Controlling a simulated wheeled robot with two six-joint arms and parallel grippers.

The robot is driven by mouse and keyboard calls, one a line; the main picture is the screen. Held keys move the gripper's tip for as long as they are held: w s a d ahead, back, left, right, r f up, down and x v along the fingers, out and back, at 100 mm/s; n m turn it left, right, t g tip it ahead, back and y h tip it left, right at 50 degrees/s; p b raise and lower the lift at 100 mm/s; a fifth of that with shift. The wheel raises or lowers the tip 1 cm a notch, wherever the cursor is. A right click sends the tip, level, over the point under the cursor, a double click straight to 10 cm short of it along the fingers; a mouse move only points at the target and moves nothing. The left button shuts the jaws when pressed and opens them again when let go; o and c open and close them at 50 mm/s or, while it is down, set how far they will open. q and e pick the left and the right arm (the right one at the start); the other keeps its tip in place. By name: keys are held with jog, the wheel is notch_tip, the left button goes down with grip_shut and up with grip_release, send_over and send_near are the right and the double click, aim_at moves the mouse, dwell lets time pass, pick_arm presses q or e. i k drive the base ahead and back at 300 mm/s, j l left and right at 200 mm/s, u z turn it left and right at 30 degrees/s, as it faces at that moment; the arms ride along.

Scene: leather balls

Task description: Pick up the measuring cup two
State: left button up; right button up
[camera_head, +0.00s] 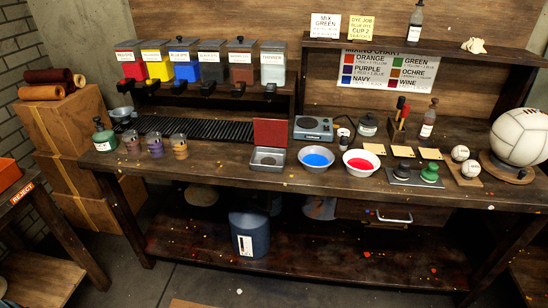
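Three small clear measuring cups stand upright in a row on the left part of the workbench: a left cup (131,142), a middle cup (155,145) and a right cup (180,147). Their markings are too small to read, so I cannot confirm which is number two; the middle one is second from either side. The cups look tinted or show the wood behind them; I cannot tell if they hold liquid. Neither of my grippers is in view, and nothing touches the cups.
A green bottle (104,136) stands close left of the cups. A dark slatted rack (205,129) lies behind them. Dye dispensers (185,65) stand above it.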

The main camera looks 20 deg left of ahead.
aim_at(154, 142)
jog(key=u, duration=1.55)
jog(key=j, duration=0.1)
jog(key=i, duration=0.05)
